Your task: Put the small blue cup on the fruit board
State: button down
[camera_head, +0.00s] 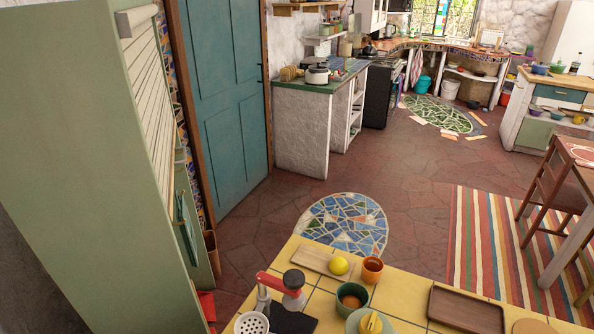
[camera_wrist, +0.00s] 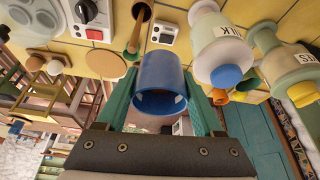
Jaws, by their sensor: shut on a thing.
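The blue cup (camera_wrist: 161,76) is held between the two green fingers of my gripper (camera_wrist: 162,72) in the wrist view, one finger on each side. Its open rim faces the lower part of that picture. The cup and my gripper do not show in the head view. The fruit board, a light wooden board (camera_head: 311,257), lies at the far left edge of the yellow counter in the head view. A lemon (camera_head: 340,266) sits on its right part; the left part is bare. I cannot make out the board in the wrist view.
On the yellow counter (camera_head: 408,303), an orange cup (camera_head: 373,270) stands just right of the board. A green cup (camera_head: 352,298), a grey-and-red device (camera_head: 290,283) and a brown tray (camera_head: 466,309) are nearer. The wrist view shows a white milk jug (camera_wrist: 219,45).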

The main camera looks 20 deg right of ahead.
jog(key=w+d+n+y, duration=0.2)
jog(key=w+d+n, duration=0.2)
jog(key=w, duration=1)
jog(key=n+y, duration=0.2)
jog(key=n, duration=0.6)
send_over(310, 254)
jog(key=s, duration=0.2)
jog(key=f, duration=0.8)
jog(key=d+f, duration=0.1)
jog(key=f, duration=0.4)
jog(key=shift+w, duration=0.2)
jog(key=shift+w+a+f, duration=0.2)
jog(key=shift+f, duration=2)
grip_release()
jog(key=shift+f, duration=0.15)
